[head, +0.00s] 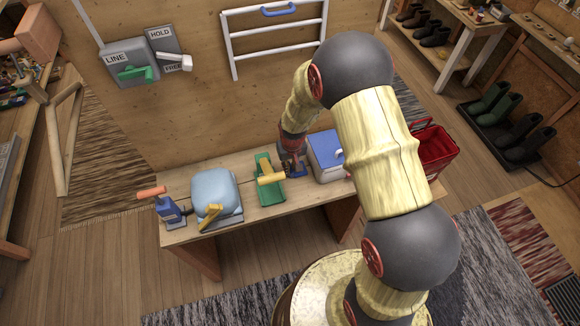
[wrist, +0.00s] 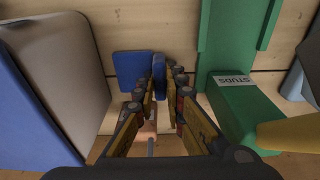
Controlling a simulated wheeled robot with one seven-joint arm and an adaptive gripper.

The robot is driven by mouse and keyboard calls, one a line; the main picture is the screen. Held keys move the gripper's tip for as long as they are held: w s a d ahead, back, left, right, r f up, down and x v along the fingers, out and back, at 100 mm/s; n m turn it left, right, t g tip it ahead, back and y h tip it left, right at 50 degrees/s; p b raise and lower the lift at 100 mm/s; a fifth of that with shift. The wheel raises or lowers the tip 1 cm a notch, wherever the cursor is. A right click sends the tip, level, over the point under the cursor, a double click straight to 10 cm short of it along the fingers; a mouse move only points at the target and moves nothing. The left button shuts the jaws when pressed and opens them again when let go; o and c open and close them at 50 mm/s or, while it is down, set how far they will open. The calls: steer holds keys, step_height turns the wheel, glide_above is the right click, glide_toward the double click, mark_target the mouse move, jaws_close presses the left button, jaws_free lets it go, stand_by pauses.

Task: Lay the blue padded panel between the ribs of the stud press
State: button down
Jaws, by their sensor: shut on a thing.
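The green stud press (head: 270,184) stands mid-bench with a yellow handle. Its STUDS label shows on the green body (wrist: 240,105) at the right of the wrist view. A pale blue padded block (head: 215,188) rests on a grey base left of the press. My gripper (head: 292,160) is low over the bench, between the press and a blue-topped box. In the wrist view its fingers (wrist: 160,90) are shut on an upright blue piece (wrist: 158,70). A flat blue plate (wrist: 132,66) shows beside this piece. Whether the held piece is the padded panel, I cannot tell.
The blue-topped pale box (head: 324,155) stands close right of my gripper. A blue tool with an orange handle (head: 165,204) is at the bench's left end. A red basket (head: 435,150) is at the right. A wooden wall (head: 190,110) rises behind the bench (head: 245,219).

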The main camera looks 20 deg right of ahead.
steer(key=c, duration=2.3)
jaws_free()
steer(key=shift+f, duration=0.15)
steer(key=o, duration=0.5)
steer(key=shift+c, duration=0.2)
